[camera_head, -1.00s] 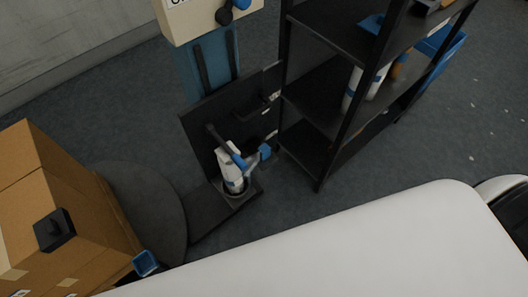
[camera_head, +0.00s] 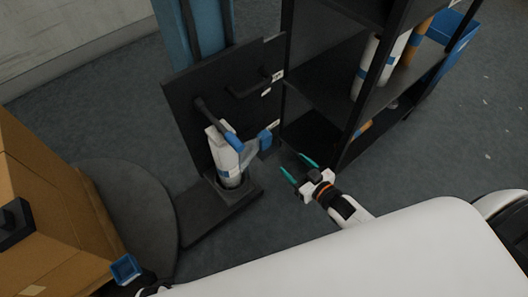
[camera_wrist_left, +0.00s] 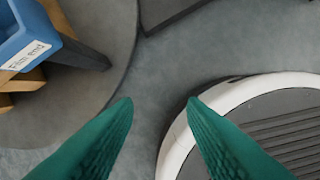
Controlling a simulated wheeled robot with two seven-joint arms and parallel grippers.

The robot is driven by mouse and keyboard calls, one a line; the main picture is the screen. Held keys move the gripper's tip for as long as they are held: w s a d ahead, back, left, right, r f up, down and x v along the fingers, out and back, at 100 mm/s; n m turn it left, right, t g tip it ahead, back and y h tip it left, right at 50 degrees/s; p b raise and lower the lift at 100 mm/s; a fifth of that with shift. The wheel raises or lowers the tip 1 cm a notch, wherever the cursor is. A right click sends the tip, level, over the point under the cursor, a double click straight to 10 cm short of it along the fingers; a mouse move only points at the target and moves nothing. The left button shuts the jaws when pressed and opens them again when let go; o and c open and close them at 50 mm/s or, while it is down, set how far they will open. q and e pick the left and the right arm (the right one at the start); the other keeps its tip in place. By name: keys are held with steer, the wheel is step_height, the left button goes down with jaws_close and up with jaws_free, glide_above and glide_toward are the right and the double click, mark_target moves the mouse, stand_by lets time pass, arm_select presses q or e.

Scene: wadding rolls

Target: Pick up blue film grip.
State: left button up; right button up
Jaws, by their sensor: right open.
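In the head view, a white roll (camera_head: 222,156) stands on a black wrapping stand (camera_head: 190,112), with a blue-ended bar beside it. A blue grip (camera_head: 265,140) sits to the right of the roll, at the end of a pale translucent film (camera_head: 252,153). My right gripper (camera_head: 297,168) is open and empty, below and to the right of the blue grip and apart from it. My left gripper (camera_wrist_left: 160,103) shows in the left wrist view with its teal fingers spread and nothing between them.
A black shelf (camera_head: 325,80) holding rolls stands right of the stand. A small blue bin (camera_head: 125,268) with a label shows in the left wrist view (camera_wrist_left: 28,38). Bare floor lies behind my right gripper.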

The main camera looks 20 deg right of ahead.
steer(key=t+y, duration=0.2)
glide_toward(267, 138)
steer(key=shift+n+g, duration=0.3)
steer(key=b+x, duration=0.1)
steer(key=x, duration=0.4)
steer(key=b+x, duration=0.2)
steer(key=x, duration=0.3)
steer(key=shift+w+r, duration=0.15)
steer(key=shift+w, duration=0.15)
steer(key=shift+w+a, duration=0.15)
steer(key=shift+w, duration=0.35)
arm_select(q)
step_height(267, 138, up, 10)
steer(key=w, duration=0.2)
steer(key=shift+w+d+t, duration=0.15)
steer(key=shift+w+t, duration=0.1)
steer(key=shift+t, duration=0.05)
arm_select(e)
steer(key=c, duration=1.1)
